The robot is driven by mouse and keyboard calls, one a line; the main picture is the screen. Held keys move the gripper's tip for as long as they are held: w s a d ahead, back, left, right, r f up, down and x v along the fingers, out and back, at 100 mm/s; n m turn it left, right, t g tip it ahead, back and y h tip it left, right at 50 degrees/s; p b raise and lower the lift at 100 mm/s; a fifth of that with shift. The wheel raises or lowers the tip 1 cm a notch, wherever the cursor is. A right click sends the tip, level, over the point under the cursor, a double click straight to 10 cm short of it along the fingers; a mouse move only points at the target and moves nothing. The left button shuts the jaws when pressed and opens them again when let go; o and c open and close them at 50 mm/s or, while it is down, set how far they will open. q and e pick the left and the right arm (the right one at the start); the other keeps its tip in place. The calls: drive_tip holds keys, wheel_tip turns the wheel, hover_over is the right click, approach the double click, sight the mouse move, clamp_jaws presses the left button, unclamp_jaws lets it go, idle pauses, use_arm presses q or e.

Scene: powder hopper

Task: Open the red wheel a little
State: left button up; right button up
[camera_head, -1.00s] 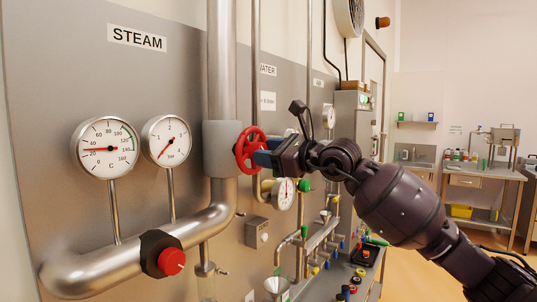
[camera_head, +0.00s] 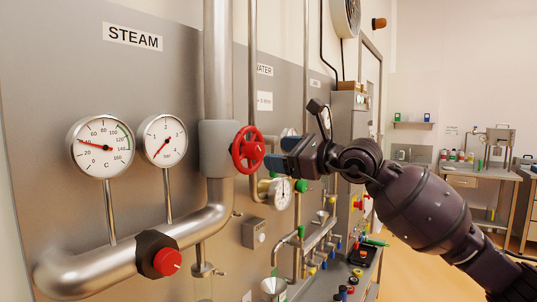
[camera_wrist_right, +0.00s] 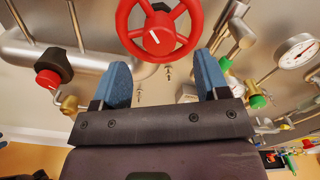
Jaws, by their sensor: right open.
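The red wheel (camera_head: 247,149) is a spoked handwheel on a grey valve body (camera_head: 217,148) in the steam pipe. My right gripper (camera_head: 277,152) is just right of the wheel in the head view, open and apart from it. In the right wrist view the red wheel (camera_wrist_right: 158,30) is at the top, with a white mark on its hub. The blue fingers of my right gripper (camera_wrist_right: 165,82) are spread below it with nothing between them.
A red knob (camera_head: 167,261) on a black hexagonal collar sits on the lower pipe. A temperature gauge (camera_head: 100,147) and a bar gauge (camera_head: 164,140) stand left of the wheel. A smaller gauge (camera_head: 280,193) and pipework lie below my right gripper.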

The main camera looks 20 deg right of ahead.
drive_tip(key=v, duration=0.6)
drive_tip(key=shift+s, duration=0.2)
